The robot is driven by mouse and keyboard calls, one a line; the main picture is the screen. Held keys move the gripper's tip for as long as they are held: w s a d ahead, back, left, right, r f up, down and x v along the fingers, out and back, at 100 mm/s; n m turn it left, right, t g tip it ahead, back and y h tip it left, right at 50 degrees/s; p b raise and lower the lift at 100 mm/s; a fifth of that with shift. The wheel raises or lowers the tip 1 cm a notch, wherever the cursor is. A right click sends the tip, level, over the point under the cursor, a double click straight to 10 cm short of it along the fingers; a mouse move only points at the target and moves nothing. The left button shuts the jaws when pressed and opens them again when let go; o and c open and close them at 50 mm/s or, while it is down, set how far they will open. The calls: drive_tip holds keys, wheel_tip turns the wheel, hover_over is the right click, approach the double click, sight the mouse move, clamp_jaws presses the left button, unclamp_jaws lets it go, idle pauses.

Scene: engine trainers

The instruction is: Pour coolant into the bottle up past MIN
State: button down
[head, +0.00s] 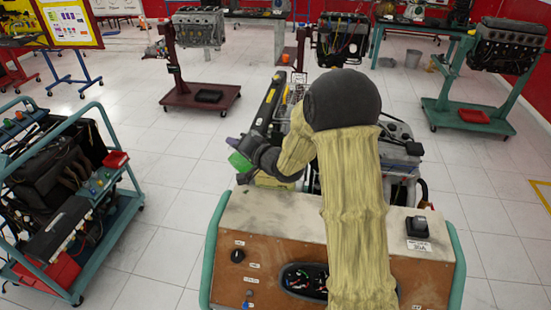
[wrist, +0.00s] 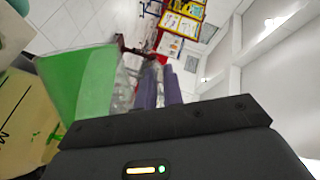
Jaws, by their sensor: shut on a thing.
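My gripper (head: 236,148), with purple fingers, is at the left of the engine trainer, beyond its control panel. It is shut on a green container (head: 240,162), which looks tilted. In the wrist view the green container (wrist: 78,85) is large and translucent, left of my purple fingers (wrist: 162,85); the exact grip is hard to see. A cream bottle (wrist: 22,125) with a black "M" and green marks shows at the lower left, close to the green container. In the head view a pale yellow piece (head: 272,181) below my gripper may be that bottle. Its level and opening are not readable.
The trainer's wooden panel (head: 262,215) with gauges and a teal frame stands in front. Another teal-framed trainer (head: 70,210) is at left. Further engine stands (head: 200,85) are at the back. Tiled floor is clear between the trainers.

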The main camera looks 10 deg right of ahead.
sight(231, 161)
drive_tip(key=shift+w+d+r+m+y+p, duration=0.3)
drive_tip(key=shift+w+d+m+p, duration=0.1)
drive_tip(key=shift+d+m+p, duration=0.1)
idle(1.6)
drive_tip(key=a+f+n+b, duration=0.1)
drive_tip(key=b, duration=0.1)
drive_tip(key=f+n+h+b, duration=0.1)
drive_tip(key=f+b, duration=0.1)
drive_tip(key=s+a+f+n+b, duration=0.1)
drive_tip(key=b, duration=0.2)
drive_tip(key=shift+a+f, duration=0.3)
drive_tip(key=shift+f, duration=0.1)
drive_tip(key=shift+s+a+f+n+h+b, duration=0.2)
drive_tip(key=shift+n+h+b, duration=0.1)
drive_tip(key=shift+n+b, duration=0.2)
drive_tip(key=shift+a+r, duration=0.1)
drive_tip(key=shift+r, duration=0.2)
drive_tip(key=shift+f, duration=0.15)
drive_tip(key=f+b, duration=0.1)
drive_tip(key=a+f+n+b, duration=0.1)
drive_tip(key=b, duration=0.1)
drive_tip(key=shift+s+a+n+h, duration=0.2)
drive_tip(key=shift+s+n+h, duration=0.1)
